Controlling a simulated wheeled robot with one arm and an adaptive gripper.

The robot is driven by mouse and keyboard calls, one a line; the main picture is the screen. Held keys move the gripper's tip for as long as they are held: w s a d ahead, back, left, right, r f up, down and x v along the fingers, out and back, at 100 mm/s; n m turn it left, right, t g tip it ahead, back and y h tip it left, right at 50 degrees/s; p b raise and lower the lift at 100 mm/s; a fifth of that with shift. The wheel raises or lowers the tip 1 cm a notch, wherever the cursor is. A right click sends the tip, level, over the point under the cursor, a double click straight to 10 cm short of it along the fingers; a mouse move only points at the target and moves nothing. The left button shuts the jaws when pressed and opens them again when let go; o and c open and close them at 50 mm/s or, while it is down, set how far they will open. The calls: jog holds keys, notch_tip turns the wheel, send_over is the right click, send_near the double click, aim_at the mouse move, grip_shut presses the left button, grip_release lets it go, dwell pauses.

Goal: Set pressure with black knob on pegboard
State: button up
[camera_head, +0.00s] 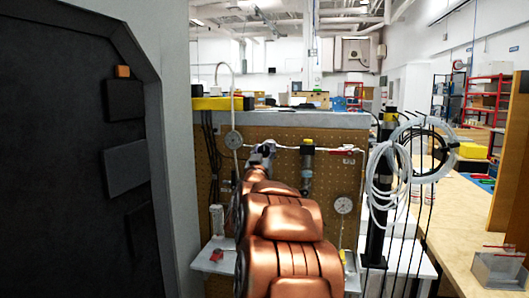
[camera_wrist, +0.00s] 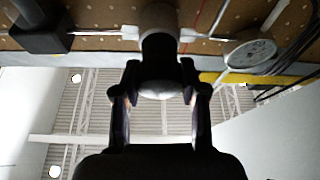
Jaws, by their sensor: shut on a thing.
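The brown pegboard (camera_head: 285,190) stands ahead in the head view, beyond my copper-coloured arm. My gripper (camera_head: 262,152) reaches its upper left part, and the arm hides what it holds there. In the wrist view my gripper (camera_wrist: 159,78) has one dark finger on each side of the black knob (camera_wrist: 157,48) and is shut on it. The knob has a pale rounded end and sits on a grey body by the pegboard. A round gauge (camera_wrist: 250,54) shows to the right in the wrist view. In the head view a gauge (camera_head: 233,140) is left of the gripper; its reading is too small to tell.
A filter unit with a yellow part (camera_head: 307,165) and a red-handled valve (camera_head: 347,150) are on the board to the right. Another gauge (camera_head: 344,205) hangs lower. Coiled white tubing (camera_head: 385,172) hangs at the right. A large dark panel (camera_head: 75,150) stands at the left.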

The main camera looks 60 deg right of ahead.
jog(key=m+g, duration=0.1)
jog(key=m, duration=0.2)
jog(key=m+g, duration=0.2)
jog(key=m, duration=0.1)
jog(key=shift+w+f+h, duration=0.15)
jog(key=shift+h, duration=0.25)
jog(key=m+g, duration=0.1)
jog(key=m, duration=0.1)
jog(key=shift+m+g, duration=0.3)
jog(key=m+g, duration=0.1)
jog(key=m, duration=0.2)
jog(key=m+g+p, duration=0.1)
jog(key=m+g, duration=0.1)
jog(key=m, duration=0.2)
jog(key=shift+y, duration=0.3)
jog(key=m+y, duration=0.1)
jog(key=m, duration=0.2)
jog(key=m+g, duration=0.1)
jog(key=m, duration=0.2)
jog(key=shift+g+y+p, duration=0.3)
jog(key=shift+y+p, duration=0.1)
jog(key=m+y, duration=0.2)
jog(key=m, duration=0.3)
jog(key=shift+p, duration=0.35)
jog(key=o, duration=1.2)
jog(key=shift+c, duration=0.2)
